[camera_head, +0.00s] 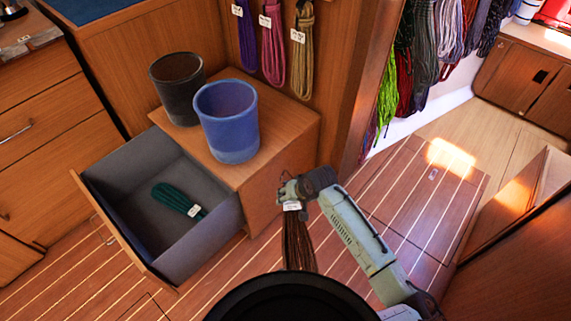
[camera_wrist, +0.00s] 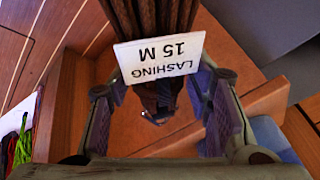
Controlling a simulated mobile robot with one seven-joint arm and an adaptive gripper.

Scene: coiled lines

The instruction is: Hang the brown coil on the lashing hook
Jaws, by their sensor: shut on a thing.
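The brown coil (camera_head: 298,245) hangs down from my gripper (camera_head: 290,193), clear of the drawer cabinet's right side in the head view. In the wrist view the brown coil (camera_wrist: 150,18) lies between the fingers of my gripper (camera_wrist: 160,88), which are shut on it. Its white tag (camera_wrist: 160,57) reads "LASHING 15 M", upside down. I cannot make out a lashing hook in either view. The lower end of the coil is hidden behind a black round part in the head view.
A blue cup (camera_head: 227,120) and a dark cup (camera_head: 177,90) stand on the cabinet (camera_head: 285,125). Its open drawer (camera_head: 115,240) holds a green coil (camera_head: 178,200). Purple (camera_head: 246,40), pink (camera_head: 273,50) and tan (camera_head: 302,60) coils hang on the wooden wall behind. Several ropes hang at upper right.

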